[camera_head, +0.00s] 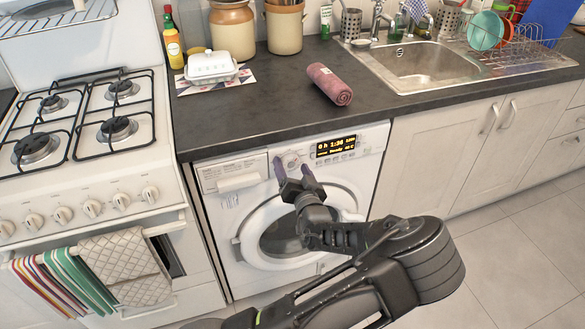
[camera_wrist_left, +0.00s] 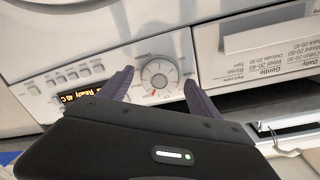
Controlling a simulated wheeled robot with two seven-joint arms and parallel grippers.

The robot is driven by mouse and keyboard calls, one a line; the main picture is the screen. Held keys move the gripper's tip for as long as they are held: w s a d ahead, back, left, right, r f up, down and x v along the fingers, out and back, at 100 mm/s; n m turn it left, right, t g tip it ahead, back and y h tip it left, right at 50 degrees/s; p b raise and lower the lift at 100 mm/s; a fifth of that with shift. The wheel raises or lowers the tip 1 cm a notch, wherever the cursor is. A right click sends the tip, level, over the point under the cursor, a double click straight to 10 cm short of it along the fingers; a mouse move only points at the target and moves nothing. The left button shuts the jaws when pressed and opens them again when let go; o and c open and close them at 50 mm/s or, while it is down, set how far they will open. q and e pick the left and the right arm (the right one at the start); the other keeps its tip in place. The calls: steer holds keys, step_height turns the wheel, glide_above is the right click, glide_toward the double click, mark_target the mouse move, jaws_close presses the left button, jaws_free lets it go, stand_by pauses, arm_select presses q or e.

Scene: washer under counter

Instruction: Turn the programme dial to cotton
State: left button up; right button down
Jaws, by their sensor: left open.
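The washer (camera_head: 222,228) stands under the dark counter. Its programme dial (camera_head: 291,160) is a round pale knob left of the lit display (camera_head: 336,147). The wrist view shows the dial (camera_wrist_left: 159,75) upside down, with a small red mark at its lower edge; the programme it points to is too small to read. My left gripper (camera_head: 293,172) is in front of the dial. Its purple fingers are open, one on each side of the dial, and appear apart from it in the wrist view (camera_wrist_left: 158,90). The display shows a time and "Ready". My right gripper is not in view.
The detergent drawer (camera_head: 238,183) is left of the dial, and the round door (camera_head: 290,235) is below. A stove (camera_head: 85,150) stands to the left. A rolled pink towel (camera_head: 329,84) lies on the counter (camera_head: 225,118) above. Floor at the right is clear.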

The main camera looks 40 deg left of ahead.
arm_select(q)
steer(key=v, duration=0.7)
steer(key=shift+s+d, duration=0.2)
steer(key=shift+d, duration=0.15)
steer(key=s+d+f+g+h+p, duration=0.1)
steer(key=s+d+f+g+h, duration=0.15)
steer(key=s+f, duration=0.4)
steer(key=s+d+f+m+g+h, duration=0.1)
steer(key=s+d+f+g+h, duration=0.15)
steer(key=f, duration=0.65)
steer(key=s+d+f+g+h+p, duration=0.1)
steer(key=s+d+f+g+h, duration=0.15)
steer(key=s+f, duration=0.4)
steer(key=s+d+f+g+h, duration=0.2)
steer(key=s+d+f+h, duration=0.25)
steer(key=d, duration=0.55)
steer(key=s+d+r+m+h, duration=0.1)
steer(key=s+d+r+h, duration=0.1)
steer(key=d, duration=0.4)
steer(key=s+d+r+h+p, duration=0.1)
steer(key=s+d+r+h, duration=0.1)
steer(key=d, duration=0.4)
steer(key=shift+r+m+g+h, duration=0.25)
steer(key=shift+m+g+h, duration=0.15)
steer(key=shift+h, duration=0.5)
